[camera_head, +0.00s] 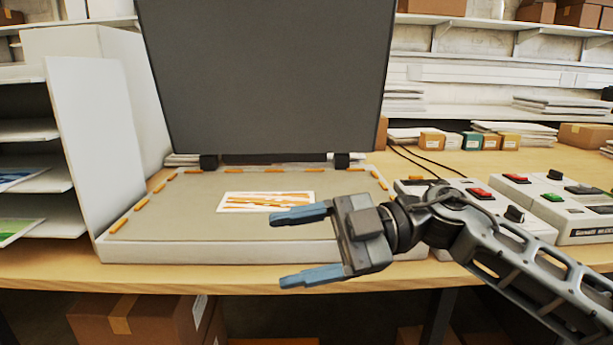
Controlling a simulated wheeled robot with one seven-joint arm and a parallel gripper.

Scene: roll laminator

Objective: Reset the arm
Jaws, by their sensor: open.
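My gripper (306,244) is open and empty, its two blue-grey fingers pointing left. It appears in front of the right part of a flat press-like machine, with the upper finger overlapping its bed in the picture and the lower one below its front edge. My arm comes in from the lower right. The machine's bed (165,222) is grey with orange strips along its edges. Its dark lid (265,75) stands raised at the back. A white card with orange streaks (265,201) lies on the bed, just beyond the upper finger.
A white rack (95,130) with sheets on its shelves stands at the left. Control boxes with red and green buttons (480,193) stand at the right, partly behind my arm. Small boxes (472,141) and paper stacks line the back. Cardboard boxes (140,316) sit below the wooden table.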

